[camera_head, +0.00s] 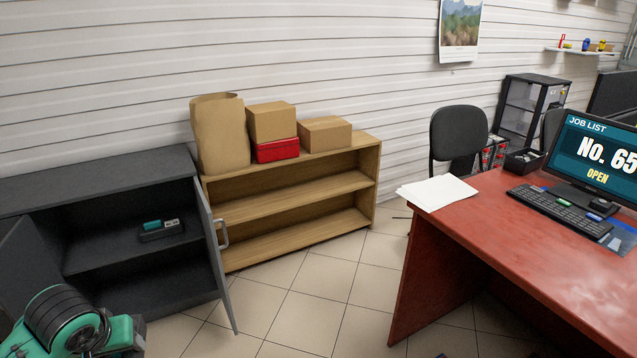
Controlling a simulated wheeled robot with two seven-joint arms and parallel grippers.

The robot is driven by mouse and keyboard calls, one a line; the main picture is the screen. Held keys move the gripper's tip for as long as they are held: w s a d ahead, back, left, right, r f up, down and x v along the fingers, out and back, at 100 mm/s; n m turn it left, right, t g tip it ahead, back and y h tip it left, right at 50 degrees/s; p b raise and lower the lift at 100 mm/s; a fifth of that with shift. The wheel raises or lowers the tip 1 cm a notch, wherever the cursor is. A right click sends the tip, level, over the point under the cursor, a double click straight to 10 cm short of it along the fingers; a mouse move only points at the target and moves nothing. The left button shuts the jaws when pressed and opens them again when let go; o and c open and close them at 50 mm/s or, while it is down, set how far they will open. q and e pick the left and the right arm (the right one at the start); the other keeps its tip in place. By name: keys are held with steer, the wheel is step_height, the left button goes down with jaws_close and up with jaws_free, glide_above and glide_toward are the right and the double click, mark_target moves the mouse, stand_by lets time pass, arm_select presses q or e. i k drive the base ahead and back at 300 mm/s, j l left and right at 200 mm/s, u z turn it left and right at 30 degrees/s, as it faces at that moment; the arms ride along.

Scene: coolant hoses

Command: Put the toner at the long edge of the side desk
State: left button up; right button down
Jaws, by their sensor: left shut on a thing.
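My left arm comes in at the bottom left corner, teal with a black ribbed joint. Its gripper end (134,336) is partly in view at the bottom edge, in front of the dark cabinet. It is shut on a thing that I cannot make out. A small dark and teal item with a white label (161,229), possibly a toner, lies on the cabinet's inner shelf, apart from my gripper. The red desk (490,235) stands at the right; I cannot tell whether it is the side desk. My right gripper is not in view.
The dark cabinet (100,182) stands open, its right door (215,255) swung outward. A wooden shelf (300,205) carries a paper bag (220,135), cartons and a red box (277,150). Paper (437,193), a keyboard (560,210) and a monitor (596,158) occupy the red desk. Tiled floor between is clear.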

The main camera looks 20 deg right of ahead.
mark_target(599, 280)
steer(key=k+j+z, duration=0.1)
steer(key=z, duration=1.1)
steer(key=k+l, duration=0.05)
